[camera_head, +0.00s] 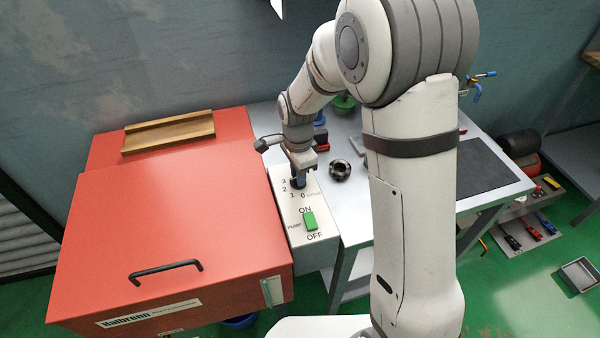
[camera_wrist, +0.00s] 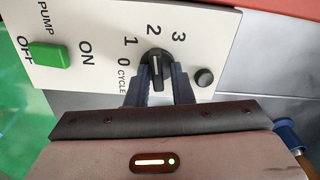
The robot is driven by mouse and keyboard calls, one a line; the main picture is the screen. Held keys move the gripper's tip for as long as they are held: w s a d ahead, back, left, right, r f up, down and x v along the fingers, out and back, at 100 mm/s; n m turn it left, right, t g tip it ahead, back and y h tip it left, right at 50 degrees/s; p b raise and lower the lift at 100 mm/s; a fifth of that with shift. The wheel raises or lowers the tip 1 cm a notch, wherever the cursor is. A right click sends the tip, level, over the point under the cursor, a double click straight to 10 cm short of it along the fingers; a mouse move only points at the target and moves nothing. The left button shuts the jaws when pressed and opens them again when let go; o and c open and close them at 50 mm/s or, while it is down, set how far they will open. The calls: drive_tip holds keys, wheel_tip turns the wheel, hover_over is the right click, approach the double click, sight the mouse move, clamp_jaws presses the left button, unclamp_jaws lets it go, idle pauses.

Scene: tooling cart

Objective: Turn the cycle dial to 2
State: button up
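The cycle dial (camera_wrist: 157,64) is a black knob with a raised grip bar on a white panel (camera_wrist: 95,62), labelled 0, 1, 2 and 3. In the wrist view a white line shows on the near end of the bar, and the bar lies roughly in line with the 2; I cannot tell for sure which number it indicates. My gripper (camera_wrist: 159,76) has one dark finger on each side of the bar and looks shut on it. In the head view my gripper (camera_head: 299,172) is over the dial end of the panel and mostly hides the dial.
A green pump switch (camera_head: 310,221) and a small black button (camera_wrist: 204,77) share the panel. A red machine lid (camera_head: 180,215) with a black handle is to the left. A dark ring (camera_head: 340,170) lies on the metal cart top to the right.

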drive_tip(key=shift+o, duration=1.2)
drive_tip(key=shift+d+r+b, duration=0.1)
drive_tip(key=shift+r+b, duration=0.2)
drive_tip(key=shift+r, duration=3.6)
drive_tip(key=s+d+r+n+t, duration=0.1)
drive_tip(key=s+d+r+n, duration=0.3)
drive_tip(key=s, duration=0.6)
drive_tip(key=s+d+r+n+t, duration=0.2)
drive_tip(key=s+d+r+n, duration=0.1)
drive_tip(key=s+d+n, duration=0.5)
drive_tip(key=s+d, duration=0.2)
drive_tip(key=d, duration=0.1)
drive_tip(key=shift+r+n, duration=0.35)
drive_tip(key=shift+n, duration=0.05)
